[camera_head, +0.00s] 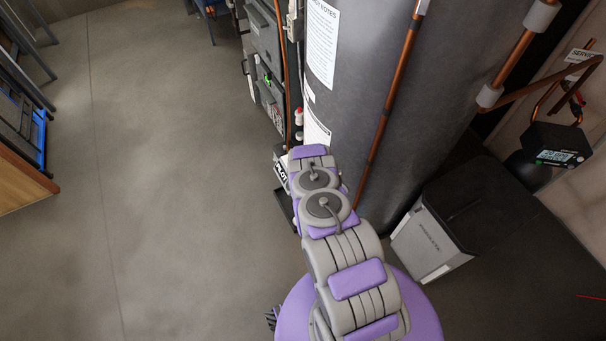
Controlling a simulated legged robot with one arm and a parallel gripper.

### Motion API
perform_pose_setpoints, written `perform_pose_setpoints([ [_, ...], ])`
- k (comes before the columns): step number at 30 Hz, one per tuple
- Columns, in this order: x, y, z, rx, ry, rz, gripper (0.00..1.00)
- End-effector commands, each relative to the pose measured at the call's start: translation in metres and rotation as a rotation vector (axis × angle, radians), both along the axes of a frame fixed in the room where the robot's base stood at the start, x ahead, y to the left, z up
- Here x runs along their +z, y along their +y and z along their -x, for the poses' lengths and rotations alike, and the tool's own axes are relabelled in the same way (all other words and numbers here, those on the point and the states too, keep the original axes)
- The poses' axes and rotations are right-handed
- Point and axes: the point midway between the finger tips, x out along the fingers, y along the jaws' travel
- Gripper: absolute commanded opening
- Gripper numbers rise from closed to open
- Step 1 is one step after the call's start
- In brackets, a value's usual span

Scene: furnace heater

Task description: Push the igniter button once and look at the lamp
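My purple and grey arm reaches up from the bottom centre toward the lower front of the large grey tank (420,90). My gripper is not visible; the arm's far end hides what lies beyond it. A small red and white part (299,118) sits above, beside the tank. A small green glow (267,79) shows on the grey unit (266,45) behind.
Copper pipes (390,100) run along the tank. A grey bin with a black top (428,240) stands right of my arm. A black device with a display (555,146) hangs at the right. Open concrete floor (150,190) lies to the left, with a wooden-edged rack (20,180) beyond.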

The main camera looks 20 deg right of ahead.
Motion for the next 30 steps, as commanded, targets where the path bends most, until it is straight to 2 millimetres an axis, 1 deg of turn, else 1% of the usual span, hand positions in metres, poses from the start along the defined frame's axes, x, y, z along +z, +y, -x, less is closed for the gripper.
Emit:
perform_pose_setpoints([
  [30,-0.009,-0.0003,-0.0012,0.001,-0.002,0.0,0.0],
])
